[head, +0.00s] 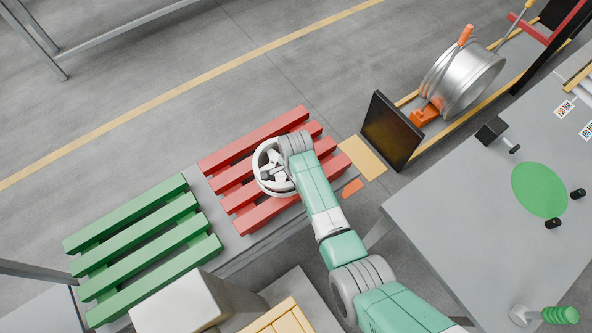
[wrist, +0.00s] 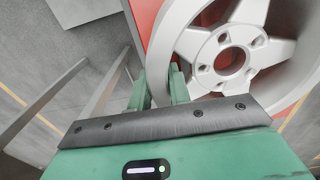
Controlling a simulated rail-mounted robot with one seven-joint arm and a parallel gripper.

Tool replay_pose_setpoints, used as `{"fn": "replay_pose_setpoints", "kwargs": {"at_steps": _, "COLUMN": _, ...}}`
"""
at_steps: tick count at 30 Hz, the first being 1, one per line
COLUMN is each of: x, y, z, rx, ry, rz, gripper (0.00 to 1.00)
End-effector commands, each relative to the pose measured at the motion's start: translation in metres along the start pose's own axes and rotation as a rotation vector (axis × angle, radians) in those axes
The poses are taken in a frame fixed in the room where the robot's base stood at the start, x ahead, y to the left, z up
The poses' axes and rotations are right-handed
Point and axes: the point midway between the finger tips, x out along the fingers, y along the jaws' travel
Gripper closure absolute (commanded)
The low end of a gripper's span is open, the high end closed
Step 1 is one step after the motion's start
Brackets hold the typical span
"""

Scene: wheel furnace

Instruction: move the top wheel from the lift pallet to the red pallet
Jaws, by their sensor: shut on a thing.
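My gripper (wrist: 161,84) is shut on the wheel's rim edge, one finger on each side. In the head view my wrist covers the fingers. Red (wrist: 146,14) of the pallet shows beyond the wheel in the wrist view. I cannot tell whether the wheel touches the slats. A pale wooden slatted surface (head: 278,318), perhaps the lift pallet, is partly cut off at the bottom.
An empty green pallet (head: 140,245) lies left of the red one. A grey table (head: 450,215) is at right. A pale box (head: 180,303) stands at the bottom.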

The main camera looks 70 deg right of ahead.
Motion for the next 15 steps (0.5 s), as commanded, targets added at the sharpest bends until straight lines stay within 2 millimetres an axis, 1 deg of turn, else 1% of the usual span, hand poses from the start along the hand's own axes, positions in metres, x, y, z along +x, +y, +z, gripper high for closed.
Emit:
{"fn": "replay_pose_setpoints", "kwargs": {"at_steps": 3, "x": -0.0018, "y": -0.0011, "z": 0.0, "rx": 0.0, "ry": 0.0, "rz": -0.003, "gripper": 1.0}}
{"fn": "replay_pose_setpoints", "kwargs": {"at_steps": 7, "x": 0.0018, "y": -0.001, "z": 0.0, "rx": 0.0, "ry": 0.0, "rz": -0.003, "gripper": 1.0}}
{"fn": "replay_pose_setpoints", "kwargs": {"at_steps": 8, "x": 0.0022, "y": 0.0003, "z": 0.0002, "rx": 0.0, "ry": 0.0, "rz": 0.001, "gripper": 0.75}}
{"fn": "replay_pose_setpoints", "kwargs": {"at_steps": 10, "x": 0.002, "y": 0.0003, "z": 0.0002, "rx": 0.0, "ry": 0.0, "rz": 0.001, "gripper": 0.61}}
{"fn": "replay_pose_setpoints", "kwargs": {"at_steps": 11, "x": 0.002, "y": 0.0003, "z": 0.0002, "rx": 0.0, "ry": 0.0, "rz": 0.001, "gripper": 0.59}}
{"fn": "replay_pose_setpoints", "kwargs": {"at_steps": 15, "x": 0.0019, "y": 0.0003, "z": 0.0003, "rx": 0.0, "ry": 0.0, "rz": 0.001, "gripper": 0.59}}
